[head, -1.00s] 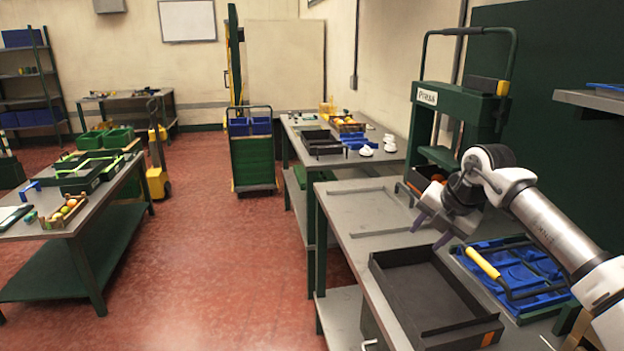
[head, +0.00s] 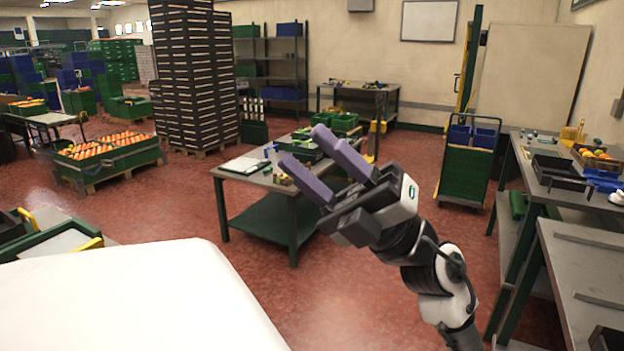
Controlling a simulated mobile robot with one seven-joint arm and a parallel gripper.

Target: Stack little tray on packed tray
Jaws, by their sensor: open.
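My gripper (head: 303,147) is in the middle of the head view, raised in the air, with its two purple fingers apart and nothing between them. It points up and left. A small wooden tray with orange and yellow fruit (head: 596,157) is on the back bench at the right. A black tray (head: 556,168) sits beside it, nearer to me. I cannot tell which trays are the little one and the packed one. Things on the steel table (head: 245,172) behind my gripper are partly hidden by its fingers.
A green cart with blue bins (head: 466,165) stands left of the back bench (head: 545,195). The near bench (head: 590,265) is at the lower right, with a dark corner of a tray (head: 606,338) on it. Red floor is open around the steel table. Large orange-filled crates (head: 108,158) are at left.

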